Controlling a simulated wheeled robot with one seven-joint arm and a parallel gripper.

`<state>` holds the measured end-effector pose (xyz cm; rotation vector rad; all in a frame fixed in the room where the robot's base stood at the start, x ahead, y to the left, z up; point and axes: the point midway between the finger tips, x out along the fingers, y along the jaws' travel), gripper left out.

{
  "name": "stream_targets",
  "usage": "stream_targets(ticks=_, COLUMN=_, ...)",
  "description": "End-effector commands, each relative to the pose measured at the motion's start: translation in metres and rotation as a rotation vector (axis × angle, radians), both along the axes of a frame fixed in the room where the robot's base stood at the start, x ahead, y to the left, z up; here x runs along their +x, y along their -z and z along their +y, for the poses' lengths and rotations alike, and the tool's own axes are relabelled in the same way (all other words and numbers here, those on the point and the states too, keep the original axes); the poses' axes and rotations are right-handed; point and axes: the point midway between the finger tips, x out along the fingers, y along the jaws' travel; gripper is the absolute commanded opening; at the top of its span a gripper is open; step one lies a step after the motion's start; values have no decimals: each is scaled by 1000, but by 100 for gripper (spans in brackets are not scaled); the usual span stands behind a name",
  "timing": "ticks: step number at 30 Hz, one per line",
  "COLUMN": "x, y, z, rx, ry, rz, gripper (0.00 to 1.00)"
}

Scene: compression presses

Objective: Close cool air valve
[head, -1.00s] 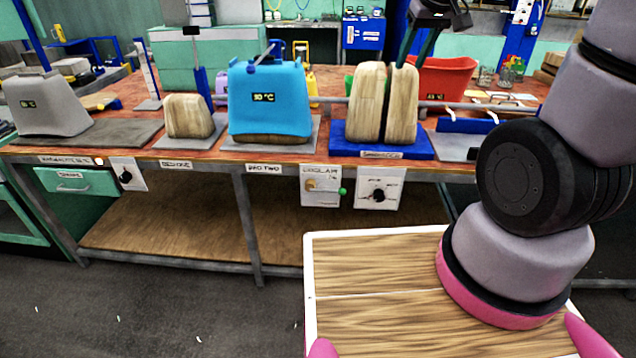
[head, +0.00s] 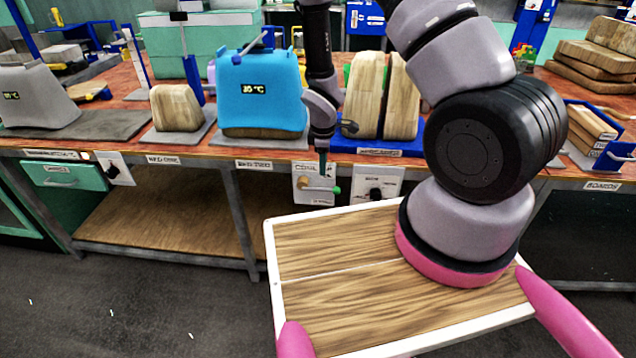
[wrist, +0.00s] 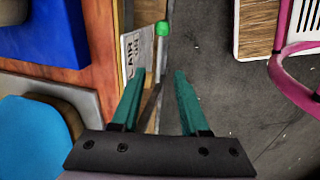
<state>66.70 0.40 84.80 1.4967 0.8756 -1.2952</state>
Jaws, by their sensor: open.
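The cool air valve is on a white label panel (head: 308,190) on the bench's front edge. It has a brass-coloured body and a green ball (head: 337,190) at its right side. My gripper (head: 322,165) points down in front of the panel, just above the ball. In the wrist view my open gripper (wrist: 160,75) shows two teal fingers, empty and apart. The green ball (wrist: 162,28) lies beyond the fingertips, roughly in line with the gap, not touched. The panel (wrist: 136,52) shows at its left, with "AIR" readable. The valve body is partly hidden.
A blue press cover (head: 262,95) with a temperature display stands on the bench behind, left of my gripper. Wooden blocks on a blue base (head: 345,146) stand to the right. Another panel with a black knob (head: 376,193) sits right of the valve.

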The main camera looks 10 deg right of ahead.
Motion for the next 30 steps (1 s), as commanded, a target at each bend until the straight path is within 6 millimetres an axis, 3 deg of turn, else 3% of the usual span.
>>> stream_targets(ticks=5, x=3, y=19, z=-1, rx=-2, ry=-4, rz=3, gripper=45)
stream_targets(ticks=18, x=17, y=93, z=-6, rx=-1, ry=-1, rz=3, gripper=45)
stream_targets(ticks=30, x=20, y=105, z=-6, rx=0, ry=-1, rz=1, gripper=45)
